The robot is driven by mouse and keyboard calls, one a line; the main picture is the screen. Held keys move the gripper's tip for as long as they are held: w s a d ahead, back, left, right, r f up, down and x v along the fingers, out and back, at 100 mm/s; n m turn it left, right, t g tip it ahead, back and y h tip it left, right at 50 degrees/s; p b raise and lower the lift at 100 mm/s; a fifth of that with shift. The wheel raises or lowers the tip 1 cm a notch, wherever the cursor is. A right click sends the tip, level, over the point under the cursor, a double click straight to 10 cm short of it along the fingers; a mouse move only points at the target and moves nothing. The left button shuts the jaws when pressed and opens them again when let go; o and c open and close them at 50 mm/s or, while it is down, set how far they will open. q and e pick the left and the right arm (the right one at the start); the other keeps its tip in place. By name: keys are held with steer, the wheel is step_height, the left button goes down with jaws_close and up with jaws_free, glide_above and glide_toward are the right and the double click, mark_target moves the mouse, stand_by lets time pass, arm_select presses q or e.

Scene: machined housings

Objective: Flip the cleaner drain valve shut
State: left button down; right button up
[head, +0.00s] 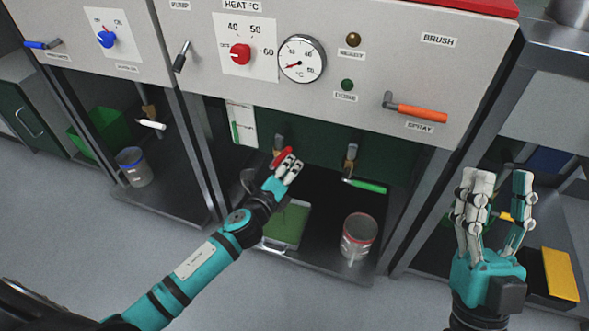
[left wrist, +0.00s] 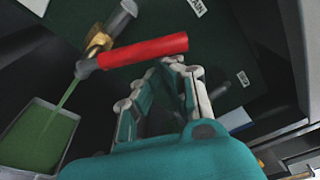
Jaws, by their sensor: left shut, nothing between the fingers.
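A brass valve (left wrist: 97,42) with a red lever handle (left wrist: 143,50) is under the panel, near a label ending in "AIN" (left wrist: 193,9). A green stream runs from its spout into a grey tray (left wrist: 18,128) of green liquid. In the head view the red handle (head: 282,157) is partly hidden by my left gripper (head: 290,163). That gripper is shut and empty; in the left wrist view its fingertips (left wrist: 172,62) are right by the handle's free end. I cannot tell whether they touch it. My right gripper (head: 497,188) is open and empty at the right.
A white-handled valve (head: 152,124) is in the left bay with a blue-rimmed cup (head: 133,166). An orange spray lever (head: 420,113) is on the panel. The bay's posts and shelf edges bound the space.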

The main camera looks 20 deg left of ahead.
mark_target(282, 153)
arm_select(q)
steer(key=shift+a+r+n+t+h+p, duration=0.2)
steer(key=shift+a+r+n, duration=0.3)
steer(key=shift+n, duration=0.45)
steer(key=shift+a+r+n+t+p, duration=0.1)
steer(key=shift+a+r+n+p, duration=0.2)
steer(key=shift+a+n, duration=0.55)
steer(key=shift+a+r+n+t+h+p, duration=0.15)
steer(key=shift+a+r+n, duration=0.25)
steer(key=shift+n, duration=0.7)
arm_select(e)
steer(key=w+f+g+h, duration=0.1)
steer(key=w+f+g, duration=0.3)
steer(key=f, duration=0.1)
steer(key=shift+w+a+h, duration=0.2)
steer(key=shift+a+h, duration=0.05)
steer(key=shift+h, duration=0.05)
arm_select(q)
steer(key=shift+w+d, duration=0.1)
steer(key=shift+d, duration=0.05)
